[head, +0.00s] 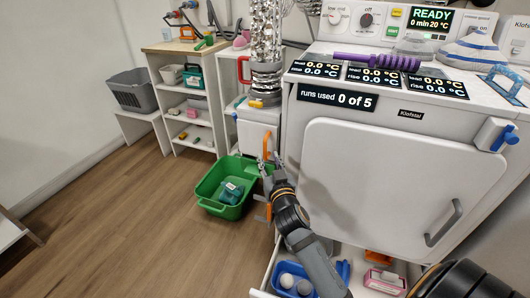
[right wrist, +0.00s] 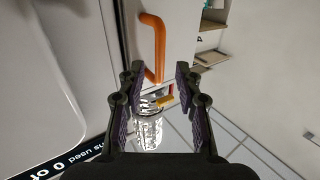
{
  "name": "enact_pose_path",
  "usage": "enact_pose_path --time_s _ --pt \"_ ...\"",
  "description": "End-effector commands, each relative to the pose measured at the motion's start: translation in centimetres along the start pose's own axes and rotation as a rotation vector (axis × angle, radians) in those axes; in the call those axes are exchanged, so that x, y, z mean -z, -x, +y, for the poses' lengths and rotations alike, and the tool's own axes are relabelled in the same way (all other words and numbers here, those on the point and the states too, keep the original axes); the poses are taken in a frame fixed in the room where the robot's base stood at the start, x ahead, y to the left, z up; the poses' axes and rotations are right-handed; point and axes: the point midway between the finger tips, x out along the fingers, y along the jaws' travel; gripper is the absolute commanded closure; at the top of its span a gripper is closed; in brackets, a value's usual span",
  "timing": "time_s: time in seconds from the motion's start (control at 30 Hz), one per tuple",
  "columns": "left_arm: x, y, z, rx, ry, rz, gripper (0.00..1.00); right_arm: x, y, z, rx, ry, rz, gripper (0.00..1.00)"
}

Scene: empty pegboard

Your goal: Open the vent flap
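My right gripper (head: 268,168) is at the front of a narrow white cabinet (head: 251,132), by its upright orange handle (head: 267,145). In the right wrist view the gripper (right wrist: 158,80) is open. The lower end of the orange handle (right wrist: 153,45) shows between its fingertips; I cannot tell if they touch. A silver duct (head: 265,50) comes down to a dark collar above the cabinet, with a small yellow tab (head: 257,103). The duct (right wrist: 147,130) and yellow tab (right wrist: 165,101) also show in the right wrist view. No part is clearly recognisable as the vent flap. My left gripper is out of view.
A green tub (head: 210,207) with a teal item stands on the floor left of the gripper. A large white machine (head: 370,180) with a closed door is at right. Below it, an open drawer holds a blue tray (head: 290,268). The wooden floor at left is clear.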

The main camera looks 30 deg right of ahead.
Motion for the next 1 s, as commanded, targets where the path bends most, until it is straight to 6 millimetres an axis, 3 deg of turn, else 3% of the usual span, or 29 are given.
enact_pose_path --time_s 0.1,0.3,0.63,0.9,1.0 --pt "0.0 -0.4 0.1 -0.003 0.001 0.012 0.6 0.0 -2.6 0.0 0.0 0.001 0.003 0.66" --pt "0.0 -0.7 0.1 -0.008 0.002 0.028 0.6 -0.1 -5.2 0.0 0.001 0.001 0.001 0.66" --pt "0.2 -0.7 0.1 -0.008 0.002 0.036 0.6 -0.1 -5.8 0.0 0.001 0.0 -0.001 0.66" --pt "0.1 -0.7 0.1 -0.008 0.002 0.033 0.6 -0.1 -5.7 0.0 0.001 0.0 -0.001 1.0" --pt "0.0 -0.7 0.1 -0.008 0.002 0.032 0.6 -0.1 -5.7 0.0 0.001 0.0 -0.001 1.0"
